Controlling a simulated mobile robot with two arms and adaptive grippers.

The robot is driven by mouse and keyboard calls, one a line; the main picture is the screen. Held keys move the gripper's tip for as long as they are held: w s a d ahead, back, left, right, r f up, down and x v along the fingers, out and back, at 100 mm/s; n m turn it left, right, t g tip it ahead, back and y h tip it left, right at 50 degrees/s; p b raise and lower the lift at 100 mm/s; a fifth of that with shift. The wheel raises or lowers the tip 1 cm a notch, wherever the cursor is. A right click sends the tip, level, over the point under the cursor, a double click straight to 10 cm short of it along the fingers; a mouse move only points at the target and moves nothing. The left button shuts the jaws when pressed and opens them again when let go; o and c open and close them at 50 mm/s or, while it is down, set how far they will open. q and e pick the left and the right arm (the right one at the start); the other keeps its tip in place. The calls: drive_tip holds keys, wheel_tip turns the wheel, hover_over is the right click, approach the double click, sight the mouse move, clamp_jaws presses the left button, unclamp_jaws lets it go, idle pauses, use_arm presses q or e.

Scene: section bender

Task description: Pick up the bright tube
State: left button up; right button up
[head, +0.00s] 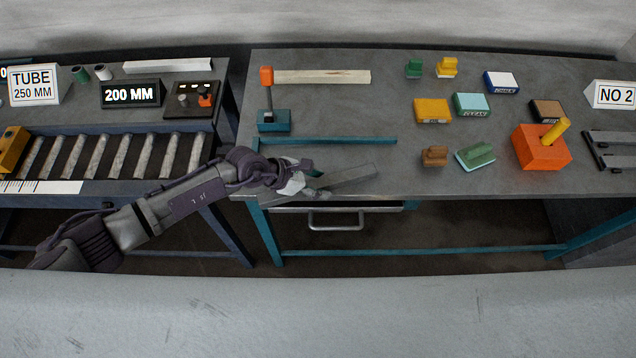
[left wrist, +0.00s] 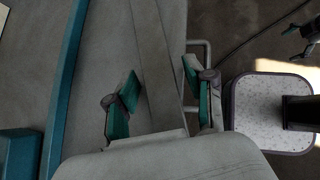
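A grey metal tube (head: 350,178) lies at the front edge of the right bench, angled slightly up to the right. My left gripper (head: 308,180) is at its left end. In the left wrist view the tube (left wrist: 155,55) runs between the two teal-padded fingers of this gripper (left wrist: 161,72). The fingers are apart, one on each side; contact is not clear. The tube's near end is hidden behind the gripper body. A pale white bar (head: 168,66) lies at the back of the left bench. My right gripper (left wrist: 306,38) seems to show partly at the left wrist view's right edge.
The right bench (head: 380,110) carries a wooden strip (head: 322,77), an orange-topped post (head: 267,90), several coloured blocks and an orange box with a yellow handle (head: 542,146). A drawer handle (head: 336,220) is below the tube. A roller conveyor (head: 120,155) is left.

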use_arm(q)
clamp_jaws()
drive_tip(key=shift+r, duration=0.1)
